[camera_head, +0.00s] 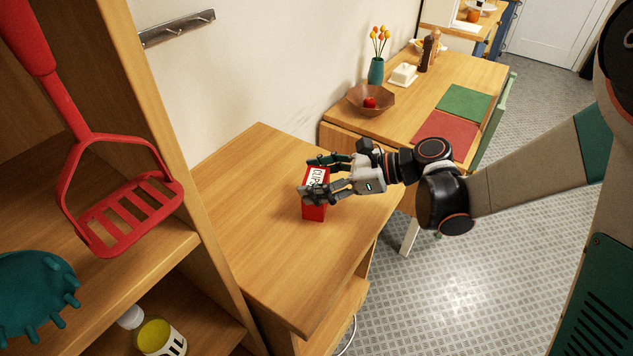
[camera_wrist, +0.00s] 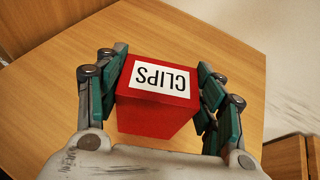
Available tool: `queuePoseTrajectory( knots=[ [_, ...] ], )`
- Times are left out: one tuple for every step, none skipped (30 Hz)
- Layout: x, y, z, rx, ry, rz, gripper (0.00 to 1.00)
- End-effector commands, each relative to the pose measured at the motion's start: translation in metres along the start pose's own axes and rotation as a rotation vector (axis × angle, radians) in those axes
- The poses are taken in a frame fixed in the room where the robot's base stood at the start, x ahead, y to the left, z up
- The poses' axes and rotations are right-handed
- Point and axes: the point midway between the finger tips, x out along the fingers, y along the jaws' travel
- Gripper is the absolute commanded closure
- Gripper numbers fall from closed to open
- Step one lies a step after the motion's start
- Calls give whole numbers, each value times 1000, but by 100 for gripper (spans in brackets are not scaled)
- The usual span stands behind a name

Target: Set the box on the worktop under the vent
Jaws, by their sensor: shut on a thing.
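A red box (camera_head: 314,211) with a white label reading CLIPS is over the wooden worktop (camera_head: 270,250) in the head view. My gripper (camera_head: 322,176) is shut on the box, with fingers on two opposite sides. In the wrist view the box (camera_wrist: 155,117) sits between the green-padded fingers, its label facing the camera. The worktop (camera_wrist: 50,115) fills most of the background there. I cannot tell whether the box's base touches the worktop. No vent is recognisable in either view.
A tall shelf unit (camera_head: 175,150) with a red slotted turner (camera_head: 115,205) stands at the left. A table behind holds a wooden bowl (camera_head: 360,104), a vase (camera_head: 376,72) and red and green mats. The worktop around the box is clear.

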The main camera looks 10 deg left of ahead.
Motion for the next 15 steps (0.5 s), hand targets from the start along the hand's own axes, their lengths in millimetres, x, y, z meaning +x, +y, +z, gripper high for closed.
queuePoseTrajectory(
  knots=[
    [0,0,1,0,-1,0,66],
    [0,0,1,0,-1,0,66],
    [0,0,1,0,-1,0,66],
    [0,0,1,0,-1,0,66],
    [0,0,1,0,-1,0,66],
    [0,0,1,0,-1,0,66],
    [0,0,0,0,-1,0,66],
    [0,0,-1,0,-1,0,66],
    [1,0,-2,0,-1,0,66],
    [1,0,-2,0,0,0,36],
    [1,0,-2,0,0,0,29],
    [1,0,-2,0,0,0,20],
    [1,0,-2,0,0,0,18],
    [1,0,-1,0,0,0,18],
    [1,0,-1,0,0,0,18]
  ],
)
